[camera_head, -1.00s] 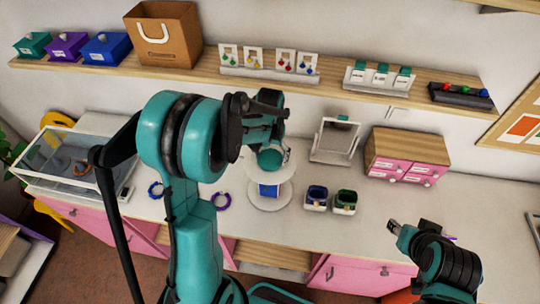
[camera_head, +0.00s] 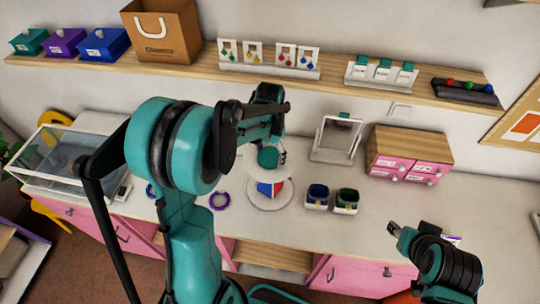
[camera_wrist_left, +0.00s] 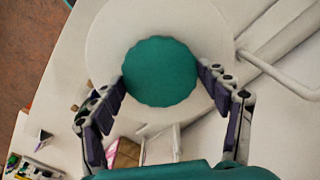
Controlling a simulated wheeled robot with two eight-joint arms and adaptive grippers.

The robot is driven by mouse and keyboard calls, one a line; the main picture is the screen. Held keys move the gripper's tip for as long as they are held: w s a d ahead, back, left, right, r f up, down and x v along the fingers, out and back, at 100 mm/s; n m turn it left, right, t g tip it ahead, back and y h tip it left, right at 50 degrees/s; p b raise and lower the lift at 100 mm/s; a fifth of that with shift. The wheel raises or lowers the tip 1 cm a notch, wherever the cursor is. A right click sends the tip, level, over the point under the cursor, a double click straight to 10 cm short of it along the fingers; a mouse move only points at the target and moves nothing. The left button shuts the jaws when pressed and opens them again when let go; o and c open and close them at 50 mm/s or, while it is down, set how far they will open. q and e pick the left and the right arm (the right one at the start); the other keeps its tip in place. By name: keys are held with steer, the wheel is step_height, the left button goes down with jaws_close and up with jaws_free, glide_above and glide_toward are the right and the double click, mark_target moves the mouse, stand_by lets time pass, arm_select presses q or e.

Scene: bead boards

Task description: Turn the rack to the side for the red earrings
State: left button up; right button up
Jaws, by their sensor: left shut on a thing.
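The rack is white, with a top disc, a round base (camera_head: 258,204) and a coloured middle. A blue face (camera_head: 264,189) and a red face (camera_head: 277,187) show side by side in the head view. My left gripper (camera_head: 270,160) comes from above and is shut on the rack's teal knob (camera_head: 267,157). In the left wrist view the scalloped knob (camera_wrist_left: 160,72) lies between the two fingers, above the white top disc (camera_wrist_left: 105,35). The red earrings (camera_head: 285,57) hang on a white card on the wall shelf. My right gripper (camera_head: 393,228) is at the right, away from the rack; its jaws are unclear.
Blue (camera_head: 317,196) and green (camera_head: 346,200) items in white boxes stand just right of the rack. A purple bead ring (camera_head: 220,201) lies to its left. A mirror (camera_head: 335,140) and a pink drawer box (camera_head: 408,155) stand behind right. A glass case (camera_head: 70,160) is at left.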

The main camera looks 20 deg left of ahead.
arm_select(q)
steer(key=m+b, duration=0.2)
steer(key=m, duration=0.4)
steer(key=m+b, duration=0.1)
steer(key=m, duration=0.2)
steer(key=shift+m, duration=0.4)
steer(key=shift+m+b, duration=0.35)
steer(key=shift+m, duration=1.15)
steer(key=o, duration=1.7)
